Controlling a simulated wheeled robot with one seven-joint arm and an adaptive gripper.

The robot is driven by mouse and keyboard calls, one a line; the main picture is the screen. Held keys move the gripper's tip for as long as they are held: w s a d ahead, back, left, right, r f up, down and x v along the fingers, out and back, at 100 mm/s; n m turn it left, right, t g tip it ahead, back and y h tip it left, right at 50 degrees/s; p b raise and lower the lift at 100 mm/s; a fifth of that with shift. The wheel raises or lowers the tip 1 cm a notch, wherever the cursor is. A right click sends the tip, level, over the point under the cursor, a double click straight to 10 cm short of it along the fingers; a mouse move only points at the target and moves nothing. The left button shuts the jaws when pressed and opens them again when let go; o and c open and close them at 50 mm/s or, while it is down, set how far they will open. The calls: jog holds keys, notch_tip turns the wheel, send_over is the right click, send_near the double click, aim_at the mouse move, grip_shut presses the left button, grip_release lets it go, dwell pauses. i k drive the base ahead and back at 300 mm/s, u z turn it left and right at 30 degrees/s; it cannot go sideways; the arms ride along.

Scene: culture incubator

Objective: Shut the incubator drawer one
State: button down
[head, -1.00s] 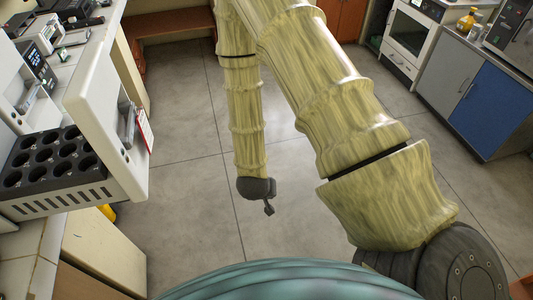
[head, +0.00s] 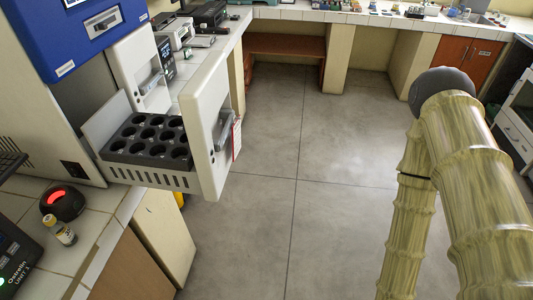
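The incubator drawer is pulled out on the left of the head view. Its white front panel (head: 207,128) has a handle (head: 224,131) and a red-edged tag (head: 236,138). Behind the panel, a black rack (head: 149,142) with several round wells sits in the drawer. The incubator body (head: 50,130), with a blue upper part (head: 76,36), stands at the left. A second white front with a handle (head: 151,84) stands behind the open drawer.
A tiled bench carries a small black device with a red light (head: 62,203) and a small vial (head: 60,230) below the incubator. The grey floor (head: 290,200) between drawer and arm is clear. A far counter (head: 370,17) runs along the back.

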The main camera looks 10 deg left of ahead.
aim_at(191, 152)
jog(key=z, duration=0.1)
jog(key=k, duration=0.85)
jog(key=u, duration=0.75)
